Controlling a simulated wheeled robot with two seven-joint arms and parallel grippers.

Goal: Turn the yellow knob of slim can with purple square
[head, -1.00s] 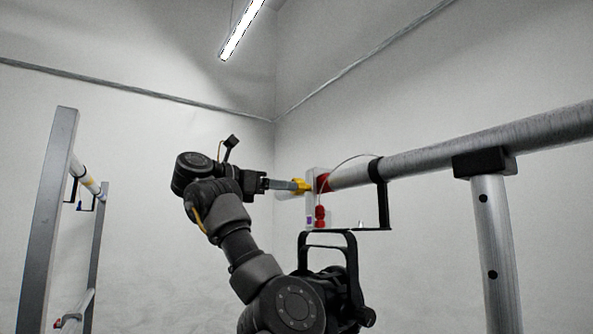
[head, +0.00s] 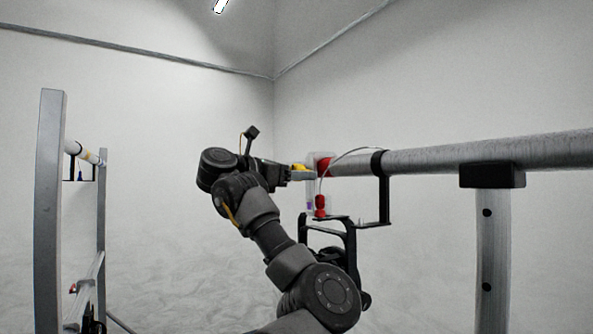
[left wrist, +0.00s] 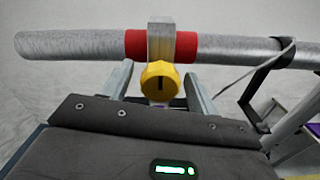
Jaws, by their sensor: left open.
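The yellow knob (left wrist: 160,82) sits on a pale clamp (left wrist: 160,38) between two red bands on the metal pipe; the knob also shows partly in the head view (head: 298,167). A small purple square (head: 309,206) shows below the clamp in the head view; a sliver of purple shows under the knob in the left wrist view. My left gripper (left wrist: 158,88) is open, one finger on each side of the knob, with gaps visible. In the head view its fingers (head: 301,175) overlap the knob. My right gripper is out of view.
The metal pipe (head: 450,158) runs right onto a post (head: 493,250) with a black cap. A black bracket (head: 386,200) and cable hang from the pipe, near a black frame (head: 335,228). Another rack (head: 50,220) stands at left. Room left of my arm is open.

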